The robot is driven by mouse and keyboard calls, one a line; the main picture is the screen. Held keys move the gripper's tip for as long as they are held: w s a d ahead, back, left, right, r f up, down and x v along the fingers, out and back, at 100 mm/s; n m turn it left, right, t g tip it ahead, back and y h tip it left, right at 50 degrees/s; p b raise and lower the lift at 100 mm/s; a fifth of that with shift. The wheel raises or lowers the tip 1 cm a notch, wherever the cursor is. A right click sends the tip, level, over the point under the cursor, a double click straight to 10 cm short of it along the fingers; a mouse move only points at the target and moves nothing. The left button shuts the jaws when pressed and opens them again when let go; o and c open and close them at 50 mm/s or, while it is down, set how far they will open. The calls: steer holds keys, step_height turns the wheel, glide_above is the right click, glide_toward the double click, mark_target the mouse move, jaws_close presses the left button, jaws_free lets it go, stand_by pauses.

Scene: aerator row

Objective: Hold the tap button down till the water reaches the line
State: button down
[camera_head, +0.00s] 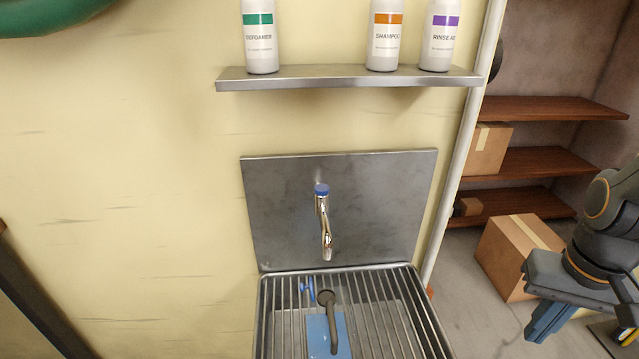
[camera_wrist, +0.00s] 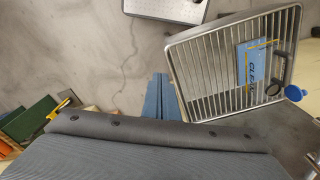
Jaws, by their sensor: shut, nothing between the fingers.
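The tap (camera_head: 325,228) is a chrome spout on a grey steel backplate, with a round blue button (camera_head: 321,189) on top. Below the spout is a slatted metal basin grate (camera_head: 390,300). A dark, round-ended item with a long stem (camera_head: 333,330) and a blue panel (camera_head: 317,335) are at the grate. I cannot make out a water level, a line or running water. My gripper (camera_wrist: 160,98) is shut and empty, well to the right of the tap and apart from it.
A shelf (camera_head: 340,83) above the tap carries a green-banded (camera_head: 261,40), an orange-banded (camera_head: 385,40) and a purple-banded bottle (camera_head: 441,40). A white pipe (camera_head: 461,160) stands right of the backplate. A cardboard box (camera_head: 510,255) sits on the floor between basin and arm.

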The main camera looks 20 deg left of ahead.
step_height(320, 180, up, 19)
steer(key=m+t+y+p, duration=0.2)
steer(key=t+y+p, duration=0.4)
steer(key=p, duration=0.6)
glide_above(323, 191)
steer(key=t, duration=0.1)
steer(key=shift+a+r+h, duration=0.1)
steer(key=shift+h, duration=0.3)
step_height(323, 191, down, 9)
steer(key=b, duration=0.9)
steer(key=shift+f, duration=0.3)
